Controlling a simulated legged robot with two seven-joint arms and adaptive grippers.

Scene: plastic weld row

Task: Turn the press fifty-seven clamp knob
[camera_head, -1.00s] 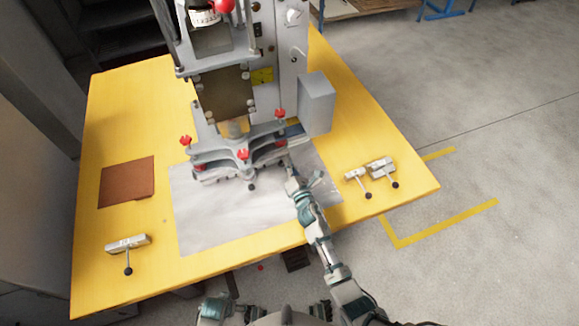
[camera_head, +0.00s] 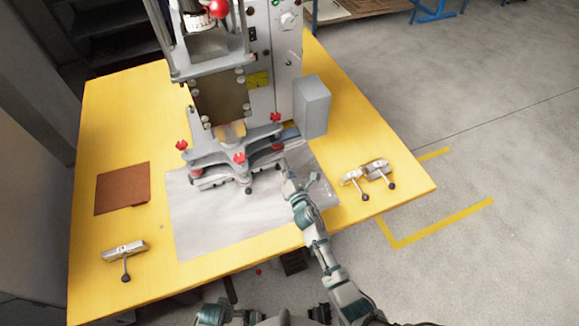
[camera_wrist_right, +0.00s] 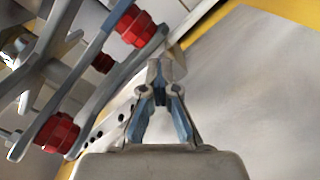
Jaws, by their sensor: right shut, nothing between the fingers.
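The press (camera_head: 222,100) stands on the yellow table. Its grey clamp base (camera_head: 215,157) carries several red knobs, including a left one (camera_head: 181,146), a front one (camera_head: 239,158) and a right one (camera_head: 275,117). I cannot tell which is the fifty-seven clamp knob. My right gripper (camera_head: 286,168) is at the right front end of the base. In the wrist view the right gripper (camera_wrist_right: 160,70) is shut and empty, its tips beside a grey bar. Red knobs (camera_wrist_right: 135,27) and (camera_wrist_right: 57,133) show left of it, apart from the fingers. My left gripper is not in view.
A grey sheet (camera_head: 215,225) lies under the press front. Clamps with black ball levers lie at right (camera_head: 377,169) and at left (camera_head: 124,250). A brown pad (camera_head: 122,188) lies left. A grey box (camera_head: 311,106) juts from the press, above my right gripper.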

